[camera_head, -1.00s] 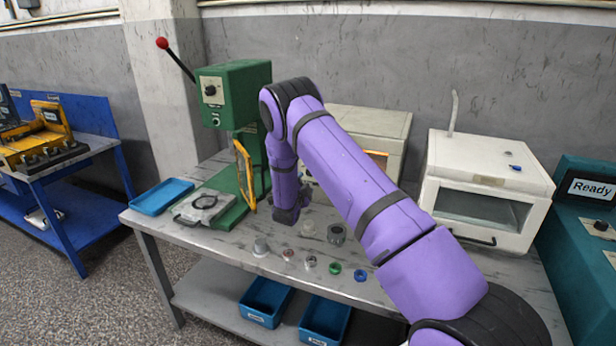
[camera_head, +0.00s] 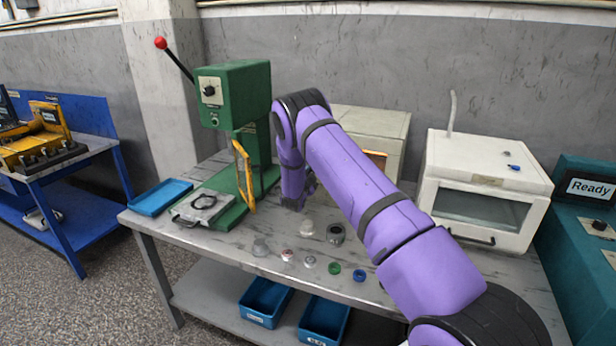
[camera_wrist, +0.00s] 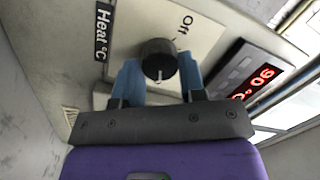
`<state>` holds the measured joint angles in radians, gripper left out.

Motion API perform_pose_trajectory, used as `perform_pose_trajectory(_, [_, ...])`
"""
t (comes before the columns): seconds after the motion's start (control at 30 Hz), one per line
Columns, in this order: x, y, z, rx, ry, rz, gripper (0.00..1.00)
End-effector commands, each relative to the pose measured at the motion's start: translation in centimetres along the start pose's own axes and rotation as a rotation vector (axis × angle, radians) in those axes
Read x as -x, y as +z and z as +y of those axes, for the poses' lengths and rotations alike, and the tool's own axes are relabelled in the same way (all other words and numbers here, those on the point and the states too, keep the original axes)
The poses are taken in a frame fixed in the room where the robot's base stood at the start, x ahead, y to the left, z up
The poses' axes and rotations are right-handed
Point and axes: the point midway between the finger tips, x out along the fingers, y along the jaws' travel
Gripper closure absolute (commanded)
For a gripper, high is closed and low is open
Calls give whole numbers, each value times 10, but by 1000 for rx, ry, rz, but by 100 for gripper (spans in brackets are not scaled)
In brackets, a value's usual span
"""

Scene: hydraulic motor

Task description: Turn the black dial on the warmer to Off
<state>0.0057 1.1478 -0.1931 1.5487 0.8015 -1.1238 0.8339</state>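The warmer (camera_head: 372,122) is the cream box at the back of the bench, partly hidden by my purple arm. Its black dial (camera_wrist: 158,58) shows in the wrist view on a pale panel, with "Off" (camera_wrist: 184,24) printed above right and "Heat °C" (camera_wrist: 102,32) to the left. A light mark on the dial faces down in the picture. My gripper (camera_wrist: 161,74) has its two blue fingers apart, one on each side of the dial's lower part. I cannot tell whether they touch it. In the head view the fingers are mostly hidden by the arm.
A white oven (camera_head: 486,190) stands right of the warmer, and a green press (camera_head: 232,100) stands left. Several small parts, including a green ring (camera_head: 334,268), lie on the bench in front.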

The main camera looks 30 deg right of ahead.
Motion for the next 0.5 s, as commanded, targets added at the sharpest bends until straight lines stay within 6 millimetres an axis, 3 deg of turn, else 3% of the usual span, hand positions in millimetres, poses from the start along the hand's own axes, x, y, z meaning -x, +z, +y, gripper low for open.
perform_pose_trajectory(0.03, [0, 0, 0, 0, 0, 0, 76])
perform_pose_trajectory(0.1, [0, 0, 0, 0, 1, 0, 86])
perform_pose_trajectory(0.5, [0, 0, 0, 73, 6, -4, 86])
